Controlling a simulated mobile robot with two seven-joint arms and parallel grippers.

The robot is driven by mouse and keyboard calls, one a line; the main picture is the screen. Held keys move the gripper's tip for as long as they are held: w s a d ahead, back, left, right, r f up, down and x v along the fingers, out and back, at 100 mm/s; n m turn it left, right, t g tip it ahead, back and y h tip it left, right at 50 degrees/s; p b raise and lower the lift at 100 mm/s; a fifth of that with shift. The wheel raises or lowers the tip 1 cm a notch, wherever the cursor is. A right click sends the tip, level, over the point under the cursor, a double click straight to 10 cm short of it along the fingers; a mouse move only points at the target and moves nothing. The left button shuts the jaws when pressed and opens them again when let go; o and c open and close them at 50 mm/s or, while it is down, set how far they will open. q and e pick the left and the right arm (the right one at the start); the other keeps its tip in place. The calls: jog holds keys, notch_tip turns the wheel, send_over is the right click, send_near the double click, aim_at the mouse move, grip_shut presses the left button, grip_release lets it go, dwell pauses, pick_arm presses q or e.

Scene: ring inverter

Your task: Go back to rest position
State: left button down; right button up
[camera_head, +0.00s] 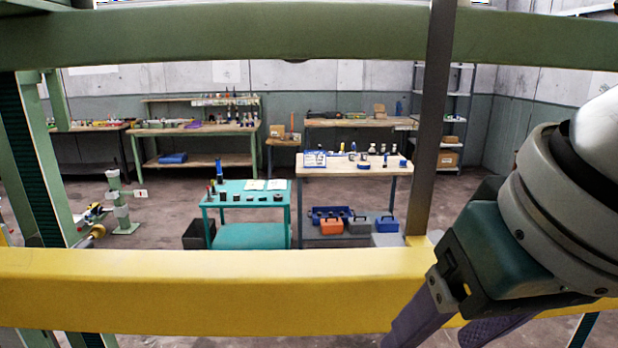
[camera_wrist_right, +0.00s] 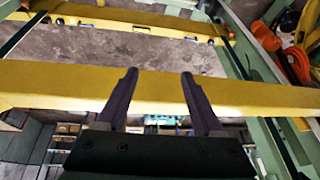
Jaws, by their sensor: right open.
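My right gripper (camera_head: 447,334) comes in from the right in the head view, in front of the yellow beam (camera_head: 200,285). Its purple fingers point down and left, and their tips are cut off by the bottom edge. In the right wrist view the two fingers of the gripper (camera_wrist_right: 159,76) stand apart with nothing held between them. The yellow beam (camera_wrist_right: 60,82) crosses behind the fingers there; I cannot tell whether they touch it. My left gripper is in neither view.
A green beam (camera_head: 250,38) spans the top, and a dark upright post (camera_head: 432,120) stands right of centre. Beyond the beams are a teal cart (camera_head: 245,237), a wooden-topped table (camera_head: 345,170) and workbenches. Orange items (camera_wrist_right: 268,38) lie at right in the wrist view.

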jog(key=s+d+f+h, duration=0.1)
jog(key=s+d+f, duration=0.35)
jog(key=s, duration=0.35)
jog(key=s+d+f, duration=0.4)
jog(key=s+f, duration=0.2)
jog(key=s, duration=0.1)
notch_tip(320, 180, up, 14)
jog(key=p, duration=1.3)
jog(key=shift+w+n+g, duration=0.15)
jog(key=shift+n+g, duration=0.15)
jog(key=shift+g, duration=0.1)
jog(key=shift+d+f, duration=0.1)
jog(key=shift+f, duration=0.05)
